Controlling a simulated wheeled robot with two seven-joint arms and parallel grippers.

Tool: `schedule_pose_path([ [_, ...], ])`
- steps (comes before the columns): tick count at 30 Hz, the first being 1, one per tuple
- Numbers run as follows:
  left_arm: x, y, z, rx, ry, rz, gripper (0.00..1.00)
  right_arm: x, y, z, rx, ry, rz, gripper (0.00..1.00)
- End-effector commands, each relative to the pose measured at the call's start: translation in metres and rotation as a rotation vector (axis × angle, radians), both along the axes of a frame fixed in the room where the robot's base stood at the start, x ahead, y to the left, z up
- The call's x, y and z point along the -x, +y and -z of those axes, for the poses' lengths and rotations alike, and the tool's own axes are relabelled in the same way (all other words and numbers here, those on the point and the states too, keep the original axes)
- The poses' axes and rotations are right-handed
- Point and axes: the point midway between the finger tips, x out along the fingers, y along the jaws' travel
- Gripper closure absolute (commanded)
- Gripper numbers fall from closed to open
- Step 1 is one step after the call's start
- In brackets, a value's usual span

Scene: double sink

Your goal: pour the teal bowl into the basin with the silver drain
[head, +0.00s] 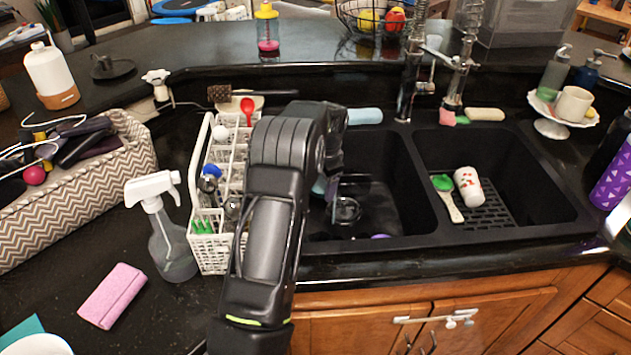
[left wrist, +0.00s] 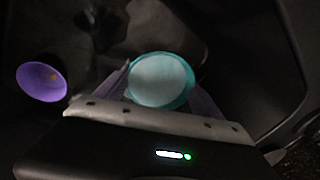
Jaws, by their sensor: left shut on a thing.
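My left arm reaches over the left basin (head: 395,180), and its gripper (head: 332,188) is low in that basin, mostly hidden by my own arm. In the left wrist view the gripper (left wrist: 163,92) is shut on the teal bowl (left wrist: 187,92). The bowl's round opening faces that camera. Its inside looks pale; I cannot tell whether that is contents or the bowl's own surface. In the head view the bowl is mostly hidden. A round shiny thing (head: 345,210) shows beside the gripper; I cannot tell whether it is the silver drain. My right gripper is not in view.
A purple cup (left wrist: 42,82) is near the gripper. The right basin (head: 520,195) holds a green-headed brush (head: 447,198), a white cup (head: 468,187) and a black grid. A white dish rack (head: 215,250) stands left of the sink; the faucet (head: 412,70) is behind it.

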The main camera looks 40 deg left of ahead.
Motion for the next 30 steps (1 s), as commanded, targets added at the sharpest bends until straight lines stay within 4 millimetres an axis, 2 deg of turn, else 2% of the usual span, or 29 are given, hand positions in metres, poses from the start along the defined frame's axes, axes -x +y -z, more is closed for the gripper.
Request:
schedule_pose_path([
  [6,-0.001,-0.012,-0.003,-0.09,0.006,0.005,0.72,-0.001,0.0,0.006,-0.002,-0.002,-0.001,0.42],
  [16,-0.001,-0.011,-0.004,-0.098,0.006,0.0,0.72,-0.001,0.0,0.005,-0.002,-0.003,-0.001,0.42],
  [30,-0.002,-0.03,-0.01,-0.252,0.01,-0.006,0.72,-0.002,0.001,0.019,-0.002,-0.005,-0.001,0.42],
])
